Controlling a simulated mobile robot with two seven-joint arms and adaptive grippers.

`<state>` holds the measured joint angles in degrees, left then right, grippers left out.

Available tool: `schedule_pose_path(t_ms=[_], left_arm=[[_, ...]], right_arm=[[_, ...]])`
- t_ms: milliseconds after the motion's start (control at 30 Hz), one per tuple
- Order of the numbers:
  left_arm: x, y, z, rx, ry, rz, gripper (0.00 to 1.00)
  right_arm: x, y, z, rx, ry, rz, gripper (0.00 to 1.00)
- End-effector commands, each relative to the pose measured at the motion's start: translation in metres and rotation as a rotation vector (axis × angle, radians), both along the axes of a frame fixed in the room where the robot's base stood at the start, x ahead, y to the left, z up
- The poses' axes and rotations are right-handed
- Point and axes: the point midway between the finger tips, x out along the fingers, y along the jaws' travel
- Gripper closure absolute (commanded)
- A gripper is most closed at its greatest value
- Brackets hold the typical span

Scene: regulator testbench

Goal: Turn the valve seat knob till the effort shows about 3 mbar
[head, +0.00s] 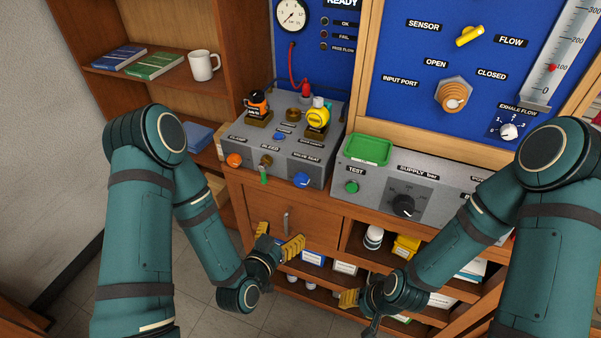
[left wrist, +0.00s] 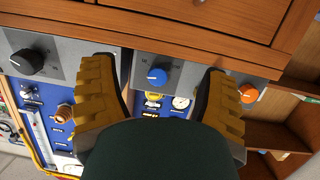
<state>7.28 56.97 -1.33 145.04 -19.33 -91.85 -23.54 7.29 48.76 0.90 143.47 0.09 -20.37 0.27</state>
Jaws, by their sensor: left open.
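The valve seat knob (head: 302,180) is blue and sits at the right end of the grey test box's (head: 280,172) front panel, under the label VALVE SEAT. In the left wrist view the blue knob (left wrist: 157,76) shows between my two yellow fingers, some way beyond them. My left gripper (head: 279,240) is open and empty, below the box in front of the wooden drawer. My right gripper (head: 350,298) is lower, in front of the shelves; its fingers are partly hidden. The round gauge (head: 291,15) hangs on the blue panel; its reading is too small to tell.
An orange knob (head: 234,160) and a green-tipped lever (head: 264,170) sit left of the blue knob. To the right is the supply box with a black knob (head: 403,205), a green button (head: 352,187) and a green tray (head: 367,149). The drawer handle (head: 286,222) juts out near my left gripper.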

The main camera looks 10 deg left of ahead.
Motion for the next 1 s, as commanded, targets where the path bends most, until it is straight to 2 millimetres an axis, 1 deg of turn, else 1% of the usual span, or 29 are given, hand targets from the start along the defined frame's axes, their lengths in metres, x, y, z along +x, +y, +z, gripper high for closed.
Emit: schedule_pose_path(t_ms=[33,100,200,267,367,467,933,1000], left_arm=[[0.0,0.001,0.016,0.001,-0.062,0.006,0.25],[0.001,0.002,0.032,0.002,-0.141,0.018,0.25],[0.0,0.005,0.048,0.003,-0.217,0.032,0.25],[0.0,0.006,0.052,0.002,-0.242,0.038,0.25],[0.001,0.006,0.054,0.003,-0.26,0.042,0.25],[0.005,0.006,0.052,0.003,-0.261,0.041,0.25],[0.027,-0.001,0.051,0.002,-0.261,0.042,0.25],[0.038,-0.003,0.05,0.004,-0.263,0.041,0.25]], right_arm=[[-0.001,0.0,0.007,0.0,0.001,-0.001,0.53],[-0.001,0.0,0.011,0.0,0.002,0.0,0.53],[-0.001,0.0,0.014,0.001,0.003,0.0,0.53],[-0.001,0.0,0.014,0.001,0.003,-0.001,0.53],[-0.001,0.0,0.011,0.001,0.004,0.0,0.53],[-0.001,0.0,0.003,0.001,0.003,0.0,0.53],[0.002,0.0,-0.05,-0.001,-0.005,0.005,0.53],[0.003,0.0,-0.058,-0.002,-0.008,0.003,0.53]])
